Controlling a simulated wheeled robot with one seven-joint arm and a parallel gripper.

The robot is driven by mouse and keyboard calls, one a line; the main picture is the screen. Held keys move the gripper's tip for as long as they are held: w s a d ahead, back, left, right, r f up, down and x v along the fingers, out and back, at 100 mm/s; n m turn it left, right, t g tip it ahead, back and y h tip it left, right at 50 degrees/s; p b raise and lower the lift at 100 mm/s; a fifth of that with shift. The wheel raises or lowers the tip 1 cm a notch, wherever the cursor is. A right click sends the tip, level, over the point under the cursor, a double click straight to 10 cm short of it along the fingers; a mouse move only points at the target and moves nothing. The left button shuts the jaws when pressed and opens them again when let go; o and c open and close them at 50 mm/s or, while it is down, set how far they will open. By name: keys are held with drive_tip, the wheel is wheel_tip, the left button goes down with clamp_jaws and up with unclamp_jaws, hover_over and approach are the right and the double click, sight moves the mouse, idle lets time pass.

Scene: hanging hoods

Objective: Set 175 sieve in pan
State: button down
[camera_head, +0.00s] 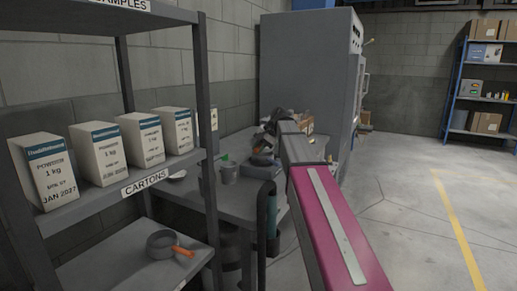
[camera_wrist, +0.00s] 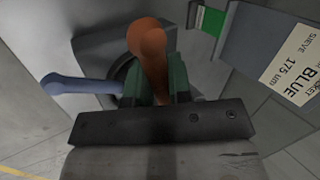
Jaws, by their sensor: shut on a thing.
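In the wrist view, my gripper (camera_wrist: 160,88) has green fingers shut on an orange-brown handle (camera_wrist: 148,52). What the handle is attached to is mostly hidden behind the fingers. A blue handle (camera_wrist: 80,85) points left from a dark round rim (camera_wrist: 122,72) just beyond the fingers, over a grey base (camera_wrist: 95,45). I cannot tell whether that rim is the sieve or the pan. A placard (camera_wrist: 290,70) at right reads sieve 175 um, blue. In the head view, my gripper (camera_head: 277,124) is small, above a dark block (camera_head: 262,168) on the bench.
The bench (camera_head: 240,203) also holds a grey cup (camera_head: 228,174). An orange-handled round sieve or pan (camera_head: 163,244) lies on the lower shelf at left. Powder cartons (camera_head: 96,152) line the shelf above. A tall grey cabinet (camera_head: 305,70) stands behind; the floor at right is clear.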

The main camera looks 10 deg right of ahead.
drive_tip(key=shift+f, duration=0.3)
drive_tip(key=shift+f, duration=1.1)
drive_tip(key=c, duration=1)
unclamp_jaws()
drive_tip(key=shift+o, duration=0.2)
drive_tip(key=v, duration=1)
drive_tip(key=shift+d+r, duration=0.15)
drive_tip(key=shift+r, duration=0.2)
drive_tip(key=shift+s, duration=0.1)
